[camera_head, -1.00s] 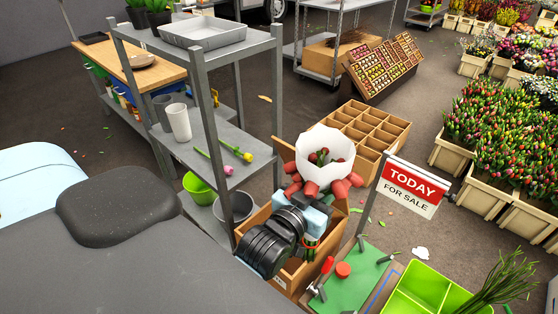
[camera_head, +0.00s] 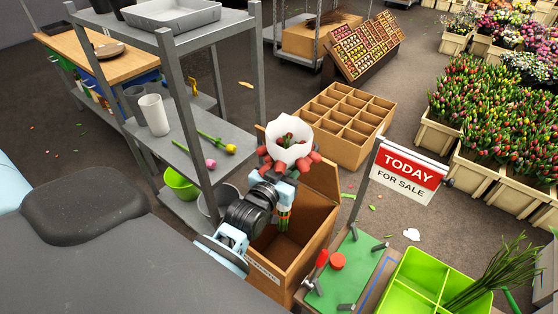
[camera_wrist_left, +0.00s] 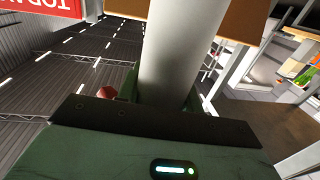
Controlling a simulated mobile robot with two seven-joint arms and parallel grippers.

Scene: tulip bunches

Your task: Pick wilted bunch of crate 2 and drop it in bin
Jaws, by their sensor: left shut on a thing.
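My left gripper (camera_head: 286,184) is shut on a tulip bunch in a white paper wrap (camera_head: 291,151). The bunch is upright, with dark red heads inside the wrap and drooping red shapes around it. Its stems (camera_head: 284,216) show below the gripper, over the opening of a brown box (camera_head: 318,238). The box has a raised lid flap and a partly hidden front label; it may be the bin. In the left wrist view, the pale wrap (camera_wrist_left: 170,50) rises from the jaws, which are mostly hidden. My right gripper is out of view. I cannot tell which crate is crate 2.
A grey shelf rack (camera_head: 190,150) stands close on the left. A divided brown crate (camera_head: 345,127) stands behind the box. A "TODAY FOR SALE" sign (camera_head: 408,172), a green board (camera_head: 345,270) and a lime divided tray (camera_head: 425,284) are at the right.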

